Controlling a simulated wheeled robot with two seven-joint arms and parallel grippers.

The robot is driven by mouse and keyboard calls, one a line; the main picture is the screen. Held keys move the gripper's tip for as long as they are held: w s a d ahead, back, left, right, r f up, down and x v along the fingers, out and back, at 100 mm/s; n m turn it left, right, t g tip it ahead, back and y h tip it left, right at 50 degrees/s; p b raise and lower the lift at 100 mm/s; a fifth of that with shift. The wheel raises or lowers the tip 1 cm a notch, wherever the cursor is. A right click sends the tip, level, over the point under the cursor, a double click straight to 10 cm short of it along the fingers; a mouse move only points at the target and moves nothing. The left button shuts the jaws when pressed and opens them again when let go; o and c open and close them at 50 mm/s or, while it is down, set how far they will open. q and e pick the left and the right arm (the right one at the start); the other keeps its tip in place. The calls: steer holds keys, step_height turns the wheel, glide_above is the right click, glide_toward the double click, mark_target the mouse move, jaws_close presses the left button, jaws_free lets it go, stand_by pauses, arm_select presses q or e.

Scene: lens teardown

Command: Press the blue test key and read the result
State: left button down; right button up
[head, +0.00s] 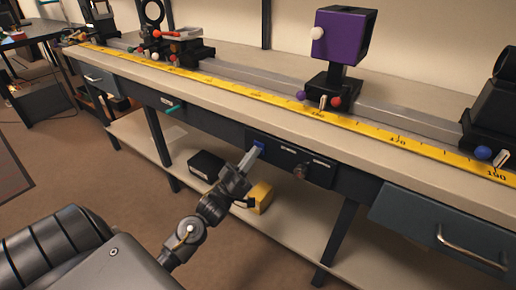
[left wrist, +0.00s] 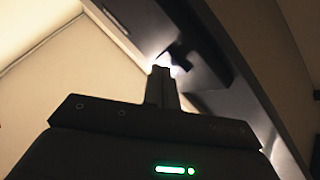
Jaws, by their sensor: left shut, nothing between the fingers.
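The blue test key (head: 259,145) is a small blue patch on the dark panel (head: 318,172) set in the bench's front, below the tabletop. My left gripper (head: 253,153) is shut and empty, its fingertips right at the key and partly covering it. Whether they touch or press it I cannot tell. In the left wrist view, the shut fingers (left wrist: 162,82) point at the dark panel, with a pale glow at their tips. The key itself cannot be made out there. No readable result shows in either view. My right gripper is not in view.
A yellow ruler (head: 258,95) runs along the bench top beside a rail carrying a purple block (head: 341,40) and other mounts. A round knob (head: 301,171) sticks out right of the key. A black box (head: 206,165) and yellow box (head: 261,196) stand on the lower shelf.

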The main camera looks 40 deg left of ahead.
arm_select(q)
steer(key=shift+s+p, duration=0.35)
steer(key=shift+s, duration=0.4)
steer(key=s+p, duration=0.2)
steer(key=s, duration=0.3)
steer(key=shift+d, duration=0.1)
stand_by(0.8)
